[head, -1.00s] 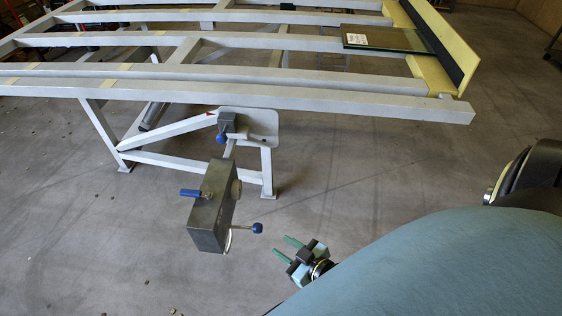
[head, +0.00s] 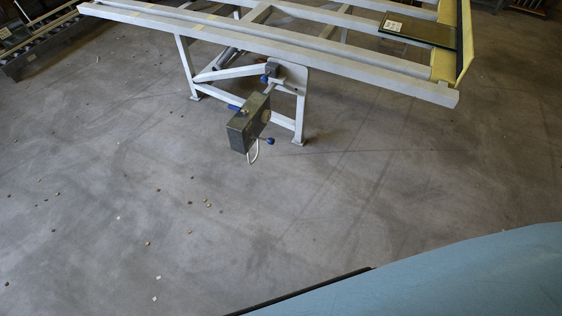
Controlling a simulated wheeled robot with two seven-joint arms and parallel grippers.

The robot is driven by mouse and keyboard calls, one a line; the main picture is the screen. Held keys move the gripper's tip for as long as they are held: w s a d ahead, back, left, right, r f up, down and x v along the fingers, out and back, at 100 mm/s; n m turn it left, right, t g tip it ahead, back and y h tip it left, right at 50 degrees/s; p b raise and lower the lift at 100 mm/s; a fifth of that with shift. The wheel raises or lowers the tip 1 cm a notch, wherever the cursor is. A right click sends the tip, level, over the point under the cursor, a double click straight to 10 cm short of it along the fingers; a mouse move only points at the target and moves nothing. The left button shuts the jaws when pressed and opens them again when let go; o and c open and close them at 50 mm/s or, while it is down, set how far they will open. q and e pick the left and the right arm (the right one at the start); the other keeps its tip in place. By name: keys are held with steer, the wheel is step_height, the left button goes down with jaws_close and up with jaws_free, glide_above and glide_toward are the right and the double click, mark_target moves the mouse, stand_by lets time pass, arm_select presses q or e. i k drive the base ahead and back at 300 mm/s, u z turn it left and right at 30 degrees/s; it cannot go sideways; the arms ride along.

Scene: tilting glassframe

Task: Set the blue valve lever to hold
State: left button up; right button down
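A grey metal box (head: 241,133) hangs at the near side of the tilting frame, below its long front beam. A short blue lever (head: 235,107) sticks out of its left upper side. A rod with a round blue knob (head: 270,140) sticks out of its lower right. Another small blue knob (head: 264,79) shows at the bracket above the box. I cannot tell from here which marked position the lever is in. Neither of my grippers is in view, and nothing of mine touches the box.
The white steel tilting frame (head: 290,53) spans the top, with a glass pane (head: 420,30) near its yellow end ledge (head: 445,65). A roller conveyor (head: 45,45) stands at the upper left. The concrete floor before the box is open, with small scattered bits.

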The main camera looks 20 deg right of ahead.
mark_target(272, 142)
steer(key=u, duration=0.05)
steer(key=k, duration=0.75)
steer(key=z, duration=0.8)
steer(key=i, duration=1.1)
steer(key=u, duration=0.65)
steer(key=i, duration=0.55)
steer(key=u, duration=0.4)
